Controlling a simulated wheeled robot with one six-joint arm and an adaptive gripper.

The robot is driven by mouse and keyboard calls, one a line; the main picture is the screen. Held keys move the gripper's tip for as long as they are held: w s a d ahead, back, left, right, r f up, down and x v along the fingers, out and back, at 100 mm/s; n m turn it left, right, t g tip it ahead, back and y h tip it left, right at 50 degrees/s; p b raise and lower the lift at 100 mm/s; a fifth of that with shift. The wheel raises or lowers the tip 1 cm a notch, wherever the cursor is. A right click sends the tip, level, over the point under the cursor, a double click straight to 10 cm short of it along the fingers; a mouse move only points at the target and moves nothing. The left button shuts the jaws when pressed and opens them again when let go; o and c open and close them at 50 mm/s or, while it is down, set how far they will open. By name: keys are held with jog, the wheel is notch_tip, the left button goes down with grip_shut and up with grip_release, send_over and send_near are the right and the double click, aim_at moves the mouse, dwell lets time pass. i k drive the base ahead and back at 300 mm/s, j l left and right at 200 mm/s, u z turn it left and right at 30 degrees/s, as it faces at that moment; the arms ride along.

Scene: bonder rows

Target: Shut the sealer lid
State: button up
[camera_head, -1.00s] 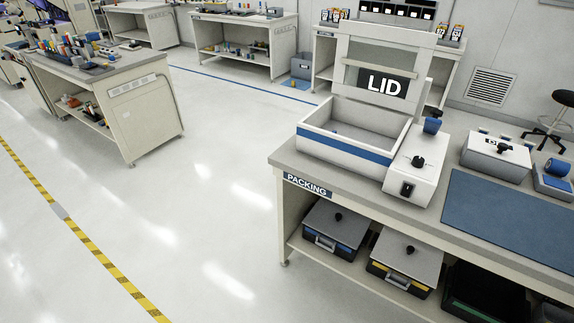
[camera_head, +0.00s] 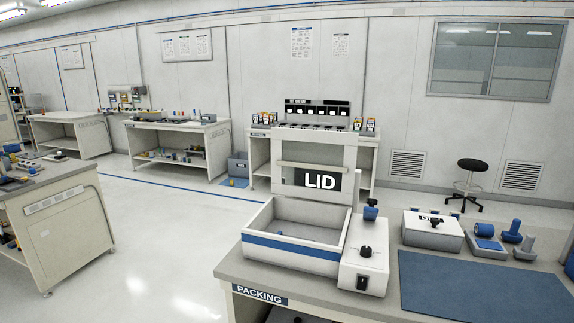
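The sealer (camera_head: 292,255) is a white open box with a blue stripe, standing at the left end of the packing bench (camera_head: 228,267). Its lid (camera_head: 287,188) stands raised and upright at the back, with a dark "LID" label and a pale bar across its window. A control unit (camera_head: 361,275) with a black knob, a dark switch and a blue-topped part adjoins the box on its right. The sealer's tray looks mostly empty. My gripper is not in view.
A blue mat (camera_head: 480,287) covers the bench right of the sealer. Behind it are a white lidded box (camera_head: 432,231) and blue-and-grey tools (camera_head: 485,231). Another bench (camera_head: 62,215) stands at left, with clear floor (camera_head: 165,235) between. A stool (camera_head: 470,180) stands near the back wall.

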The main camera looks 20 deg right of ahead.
aim_at(350, 141)
jog(key=i+j+u, duration=0.25)
jog(key=i+u, duration=0.2)
jog(key=i+j+u, duration=0.15)
jog(key=i+u, duration=0.3)
jog(key=i+l+u, duration=0.1)
jog(key=i+u, duration=0.35)
jog(key=i+j, duration=0.15)
jog(key=i, duration=0.75)
jog(key=i+j, duration=0.15)
jog(key=i, duration=0.75)
jog(key=i+l+z, duration=0.2)
jog(key=i+z, duration=0.95)
jog(key=i+j+z, duration=0.2)
jog(key=i+z, duration=0.7)
jog(key=i+j+z, duration=0.2)
jog(key=i+z, duration=0.3)
jog(key=i+j+z, duration=0.45)
jog(key=i+z, duration=0.2)
jog(key=z, duration=0.3)
jog(key=i+j+z, duration=0.2)
jog(key=z, duration=0.3)
jog(key=i+j+z, duration=0.15)
jog(key=z, duration=0.35)
jog(key=i+j+z, duration=0.1)
jog(key=j+z, duration=0.2)
jog(key=z, duration=0.2)
jog(key=i+j+z, duration=0.15)
jog(key=j+z, duration=0.5)
jog(key=j, duration=0.25)
